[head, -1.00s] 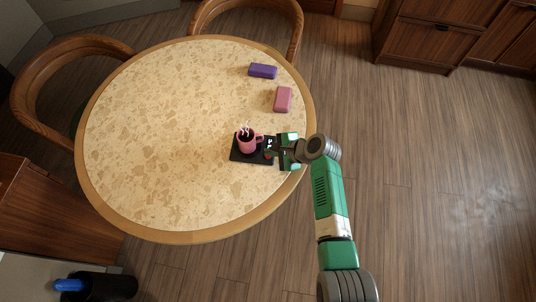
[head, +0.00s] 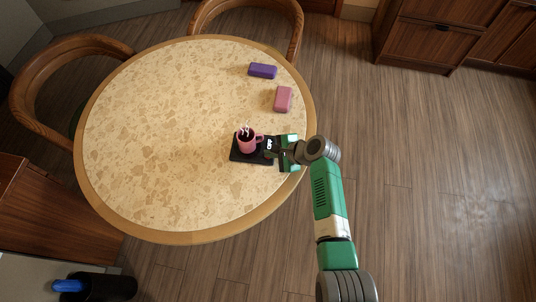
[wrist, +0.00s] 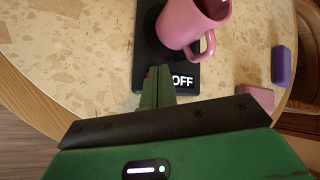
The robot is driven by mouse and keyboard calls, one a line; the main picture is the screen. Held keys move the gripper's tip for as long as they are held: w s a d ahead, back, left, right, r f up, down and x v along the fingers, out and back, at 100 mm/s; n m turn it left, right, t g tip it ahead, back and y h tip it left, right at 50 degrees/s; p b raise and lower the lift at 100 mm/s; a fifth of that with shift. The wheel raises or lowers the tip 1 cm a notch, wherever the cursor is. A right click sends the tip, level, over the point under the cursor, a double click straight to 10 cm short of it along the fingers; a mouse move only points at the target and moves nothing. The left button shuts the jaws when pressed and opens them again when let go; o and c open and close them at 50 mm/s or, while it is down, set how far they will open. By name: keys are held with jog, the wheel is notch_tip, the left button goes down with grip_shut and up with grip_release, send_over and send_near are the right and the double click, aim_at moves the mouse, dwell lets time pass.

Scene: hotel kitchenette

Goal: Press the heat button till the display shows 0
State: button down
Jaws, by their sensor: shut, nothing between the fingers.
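A black warmer plate (head: 240,157) lies near the right edge of the round table, with a steaming pink mug (head: 247,143) on it. The mug (wrist: 190,22) and plate (wrist: 146,45) also show in the wrist view. The plate's display (wrist: 183,82) reads OFF in white letters there. My gripper (wrist: 158,82) is shut and empty, its green fingertips at the plate's near end beside the display. A sliver of red, probably the heat button (wrist: 148,73), shows at the fingertips, which mostly hide it. I cannot tell whether they touch it. The gripper (head: 272,153) also shows in the head view.
A pink block (head: 283,99) and a purple block (head: 262,71) lie on the table beyond the warmer. The left and middle of the speckled table (head: 160,130) are clear. Wooden chairs (head: 50,75) stand around it. The mug handle (wrist: 208,45) is close to the display.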

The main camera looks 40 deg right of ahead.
dwell(0.3)
jog(key=shift+r+p, duration=0.7)
jog(key=shift+p, duration=0.15)
jog(key=shift+r, duration=0.1)
notch_tip(320, 180, up, 5)
jog(key=p, duration=0.5)
dwell(0.4)
